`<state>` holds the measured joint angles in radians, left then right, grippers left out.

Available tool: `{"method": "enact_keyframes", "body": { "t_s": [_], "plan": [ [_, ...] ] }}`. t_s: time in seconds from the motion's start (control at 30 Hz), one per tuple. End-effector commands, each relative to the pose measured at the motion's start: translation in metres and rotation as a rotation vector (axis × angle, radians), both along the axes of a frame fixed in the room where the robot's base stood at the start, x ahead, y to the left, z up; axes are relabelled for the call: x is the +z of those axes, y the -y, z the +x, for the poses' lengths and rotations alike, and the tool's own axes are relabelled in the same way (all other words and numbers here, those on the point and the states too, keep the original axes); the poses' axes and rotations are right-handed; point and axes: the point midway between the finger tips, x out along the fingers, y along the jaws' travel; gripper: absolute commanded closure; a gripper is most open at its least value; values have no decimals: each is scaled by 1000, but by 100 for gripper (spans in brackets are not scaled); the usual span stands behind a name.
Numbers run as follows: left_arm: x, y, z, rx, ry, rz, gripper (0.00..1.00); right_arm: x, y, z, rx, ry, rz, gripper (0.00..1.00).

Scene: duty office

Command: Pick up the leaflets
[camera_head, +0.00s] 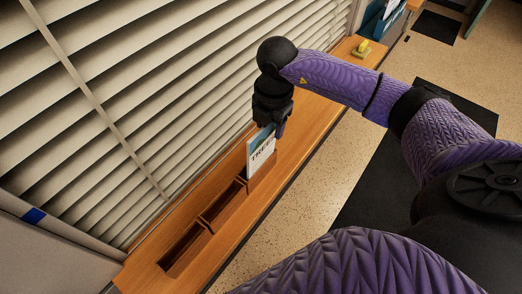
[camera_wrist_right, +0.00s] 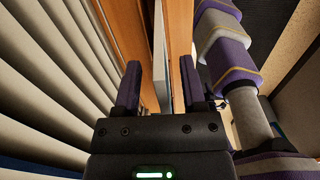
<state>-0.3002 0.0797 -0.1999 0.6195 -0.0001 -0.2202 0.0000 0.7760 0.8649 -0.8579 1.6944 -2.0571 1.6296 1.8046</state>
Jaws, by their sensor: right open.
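The leaflets (camera_head: 259,152) stand upright in the far compartment of a wooden holder (camera_head: 208,222) on the wooden ledge. Their front is pale with a dark title and a blue-green top. In the head view my right gripper (camera_head: 274,126) points down at their top edge. In the right wrist view the leaflets show edge-on as a pale strip (camera_wrist_right: 161,70) between the two open fingers of my right gripper (camera_wrist_right: 160,88). The fingers are apart from each other, with a gap on both sides of the strip. My left gripper is out of view.
The two nearer compartments of the holder are empty. Window blinds (camera_head: 90,110) run close along the left of the ledge (camera_head: 313,122). A yellow-green object (camera_head: 362,48) and a blue folder rack (camera_head: 377,22) stand at the far end. The speckled floor lies to the right.

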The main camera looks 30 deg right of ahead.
Motion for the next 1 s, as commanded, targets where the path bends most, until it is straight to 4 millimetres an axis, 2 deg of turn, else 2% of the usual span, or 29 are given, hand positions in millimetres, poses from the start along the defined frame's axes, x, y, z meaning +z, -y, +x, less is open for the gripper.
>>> {"method": "enact_keyframes", "body": {
  "t_s": [0.13,0.3,0.37,0.4,1.0],
  "plan": [
    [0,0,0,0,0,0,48,0,0,0,0,0,0,49],
    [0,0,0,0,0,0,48,0,0,0,0,0,0,85],
    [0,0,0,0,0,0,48,1,0,0,0,0,0,98],
    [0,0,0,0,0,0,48,1,0,0,0,0,0,100],
    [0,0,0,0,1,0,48,1,0,0,0,0,0,100]
  ]
}}
